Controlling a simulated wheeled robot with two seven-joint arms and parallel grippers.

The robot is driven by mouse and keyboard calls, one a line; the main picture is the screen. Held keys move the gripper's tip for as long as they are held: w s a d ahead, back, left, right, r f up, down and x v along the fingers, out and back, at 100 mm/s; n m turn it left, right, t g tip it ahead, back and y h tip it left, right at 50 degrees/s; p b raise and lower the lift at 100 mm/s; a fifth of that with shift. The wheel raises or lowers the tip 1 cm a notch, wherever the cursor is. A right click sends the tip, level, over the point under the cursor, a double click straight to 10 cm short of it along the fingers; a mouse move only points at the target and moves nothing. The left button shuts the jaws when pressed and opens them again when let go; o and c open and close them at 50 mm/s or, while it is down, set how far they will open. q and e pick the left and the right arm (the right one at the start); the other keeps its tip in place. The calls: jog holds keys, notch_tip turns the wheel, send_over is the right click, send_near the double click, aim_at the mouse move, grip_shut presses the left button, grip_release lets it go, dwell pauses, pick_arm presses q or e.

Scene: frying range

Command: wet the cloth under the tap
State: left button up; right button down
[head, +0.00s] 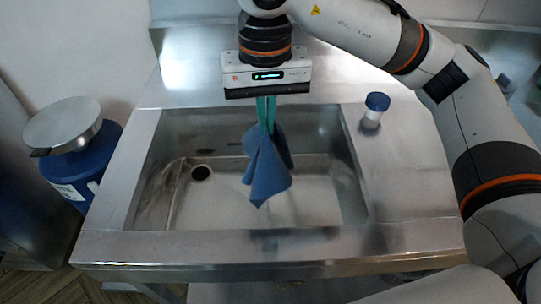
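A blue cloth (268,173) hangs from my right gripper (266,120) above the sink basin (330,185). The green fingers are close together on the cloth's upper part, and its folds hang down to a point. The cloth appears clear of the basin floor. The tap is not visible; the gripper body and arm cover part of the area behind the basin. My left gripper does not show.
A small jar with a blue lid (377,102) stands on the steel counter (410,180) right of the basin. A blue container (75,160) with a metal pan-like lid (63,125) stands to the left. The basin has a dark drain (201,173). The front counter strip is bare.

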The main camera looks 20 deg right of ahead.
jog(key=shift+s+a+f+b, duration=0.1)
jog(key=shift+s+a+b, duration=0.1)
jog(key=shift+s, duration=0.75)
jog(key=shift+s+a+b, duration=0.15)
jog(key=shift+s+b, duration=0.05)
jog(key=shift+s, duration=0.8)
jog(key=shift+s+a+f+b, duration=0.1)
jog(key=shift+s+a+b, duration=0.1)
jog(key=shift+s, duration=0.75)
